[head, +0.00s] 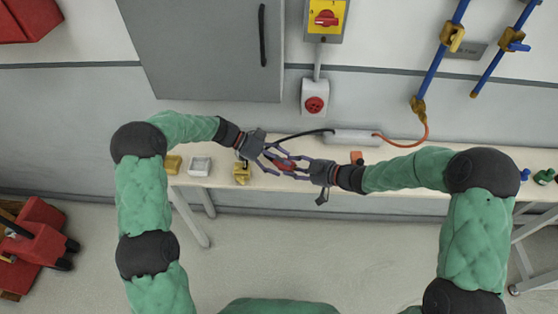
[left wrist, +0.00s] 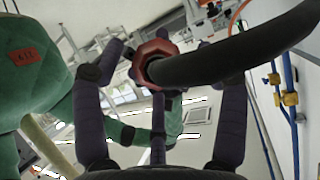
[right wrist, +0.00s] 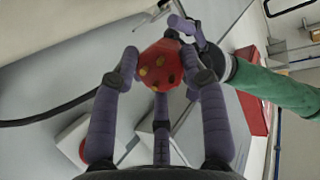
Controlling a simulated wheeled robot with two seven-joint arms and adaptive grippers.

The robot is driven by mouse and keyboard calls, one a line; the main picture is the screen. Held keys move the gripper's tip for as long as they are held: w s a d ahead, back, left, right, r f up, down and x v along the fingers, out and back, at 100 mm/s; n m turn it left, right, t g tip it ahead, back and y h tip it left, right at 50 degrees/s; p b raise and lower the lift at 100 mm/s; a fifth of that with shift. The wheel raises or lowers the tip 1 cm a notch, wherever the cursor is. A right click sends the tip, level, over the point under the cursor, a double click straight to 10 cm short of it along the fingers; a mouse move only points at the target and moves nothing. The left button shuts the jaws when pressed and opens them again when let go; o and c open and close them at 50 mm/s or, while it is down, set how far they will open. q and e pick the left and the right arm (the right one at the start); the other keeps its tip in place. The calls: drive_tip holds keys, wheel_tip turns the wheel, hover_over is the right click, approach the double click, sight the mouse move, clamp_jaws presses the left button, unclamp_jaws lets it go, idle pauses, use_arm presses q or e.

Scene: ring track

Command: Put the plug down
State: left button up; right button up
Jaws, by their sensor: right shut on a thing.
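The red plug (head: 285,165) is held in the air between my two hands over the bench (head: 222,180). In the right wrist view the plug (right wrist: 160,66) shows its pin face towards my right palm, and my right gripper (right wrist: 158,75) is shut on it. In the left wrist view the back of the plug (left wrist: 152,56) and its thick black cable (left wrist: 235,50) show. The fingers of my left gripper (left wrist: 158,58) are spread apart around the plug's back end, with gaps on both sides. In the head view both sets of fingers overlap, hiding part of the plug.
A white box (head: 352,137) with black and orange cables lies at the back of the bench. A yellow block (head: 241,173) and a white tray (head: 200,166) stand to the left. A red wall socket (head: 315,104) is behind. Some bench top is bare.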

use_arm(q)
drive_tip(key=c, duration=0.9)
drive_tip(key=shift+c, duration=0.3)
use_arm(e)
drive_tip(key=o, duration=1.3)
